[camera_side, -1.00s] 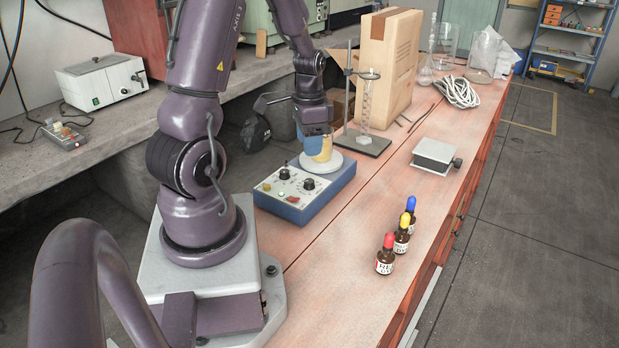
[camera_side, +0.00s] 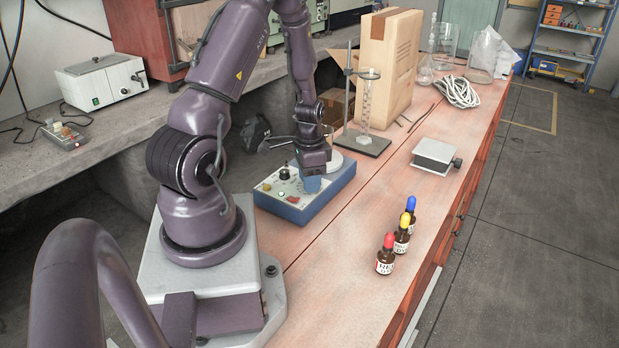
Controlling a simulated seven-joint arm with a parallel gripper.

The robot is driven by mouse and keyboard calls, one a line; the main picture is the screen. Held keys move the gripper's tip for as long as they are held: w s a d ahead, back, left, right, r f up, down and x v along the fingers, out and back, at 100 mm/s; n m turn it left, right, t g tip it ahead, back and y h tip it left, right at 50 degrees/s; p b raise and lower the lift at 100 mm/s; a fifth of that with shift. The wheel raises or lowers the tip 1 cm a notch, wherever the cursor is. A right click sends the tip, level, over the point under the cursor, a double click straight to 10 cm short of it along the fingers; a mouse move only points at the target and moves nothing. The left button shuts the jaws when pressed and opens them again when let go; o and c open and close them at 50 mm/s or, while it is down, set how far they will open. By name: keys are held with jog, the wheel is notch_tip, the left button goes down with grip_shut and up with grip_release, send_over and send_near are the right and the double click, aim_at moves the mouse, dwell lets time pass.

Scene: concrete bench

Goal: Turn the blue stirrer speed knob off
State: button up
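The stirrer (camera_side: 318,207) is a blue box on the red bench, with a pale control panel (camera_side: 268,187) facing the camera. One dark knob (camera_side: 284,173) shows at the panel's left, and a red control (camera_side: 292,199) sits near its front edge. My gripper (camera_side: 311,185) points down over the right part of the panel, where another dark knob showed earlier. That knob is now hidden behind blue fingers. I cannot tell whether they touch it or how far apart they are. The round white plate (camera_side: 345,164) is partly covered by my gripper.
A stand with a glass cylinder (camera_side: 365,100) and a large cardboard box (camera_side: 388,65) are behind the stirrer. A grey box (camera_side: 436,156) and several dropper bottles (camera_side: 402,234) are to the right. The bench between is clear.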

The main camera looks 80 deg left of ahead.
jog(key=c, duration=0.6)
jog(key=n, duration=0.3)
jog(key=shift+n, duration=0.4)
jog(key=n, duration=0.3)
jog(key=shift+n, duration=0.4)
jog(key=n, duration=0.3)
jog(key=shift+n, duration=2.1)
